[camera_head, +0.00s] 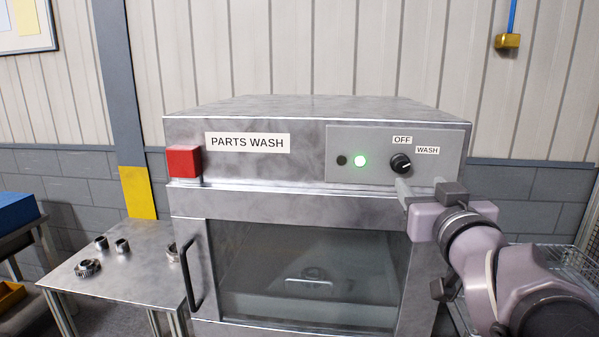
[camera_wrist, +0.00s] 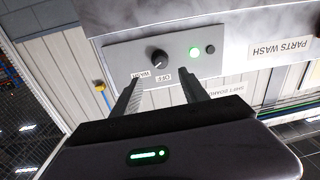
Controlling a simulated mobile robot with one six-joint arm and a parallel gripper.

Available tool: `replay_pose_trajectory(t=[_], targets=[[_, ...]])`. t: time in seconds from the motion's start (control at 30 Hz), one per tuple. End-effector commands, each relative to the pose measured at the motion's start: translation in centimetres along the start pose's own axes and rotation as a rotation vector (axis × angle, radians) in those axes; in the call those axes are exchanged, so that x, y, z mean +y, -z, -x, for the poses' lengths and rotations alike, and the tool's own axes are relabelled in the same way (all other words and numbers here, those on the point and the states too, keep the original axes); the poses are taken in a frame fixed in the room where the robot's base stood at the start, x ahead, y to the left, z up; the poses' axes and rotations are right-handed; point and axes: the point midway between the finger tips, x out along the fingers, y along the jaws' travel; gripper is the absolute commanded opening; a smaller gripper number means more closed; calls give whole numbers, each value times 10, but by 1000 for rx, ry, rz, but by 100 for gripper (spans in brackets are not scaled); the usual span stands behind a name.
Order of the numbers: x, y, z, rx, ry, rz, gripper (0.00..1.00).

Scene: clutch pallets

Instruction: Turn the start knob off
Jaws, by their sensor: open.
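The start knob (camera_head: 401,163) is a round black knob on the grey control panel of the parts washer. Its white mark points right, towards the WASH label (camera_head: 427,150); the OFF label (camera_head: 402,140) is above it. A green lamp (camera_head: 360,161) is lit to the knob's left. My gripper (camera_head: 402,184) is just below and in front of the knob. In the wrist view, turned upside down, my gripper (camera_wrist: 158,77) is open, and the knob (camera_wrist: 160,57) shows beyond the gap between the fingertips. No contact shows.
A red block (camera_head: 184,162) sticks out at the washer's left front. The washer's glass door (camera_head: 310,275) is closed, with a black handle (camera_head: 190,275). A metal side table (camera_head: 120,265) with several small metal parts stands at left. A wire rack (camera_head: 555,260) is at right.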

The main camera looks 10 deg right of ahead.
Motion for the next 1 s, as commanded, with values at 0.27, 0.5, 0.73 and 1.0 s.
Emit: replay_pose_trajectory(t=[0.27, 0.5, 0.73, 1.0], targets=[[-1, -2, -77, -1, 0, -1, 52], [0, 0, -102, -1, -1, -1, 52], [0, 1, -104, 0, -1, 0, 52], [0, 1, -103, 0, -1, 0, 7]])
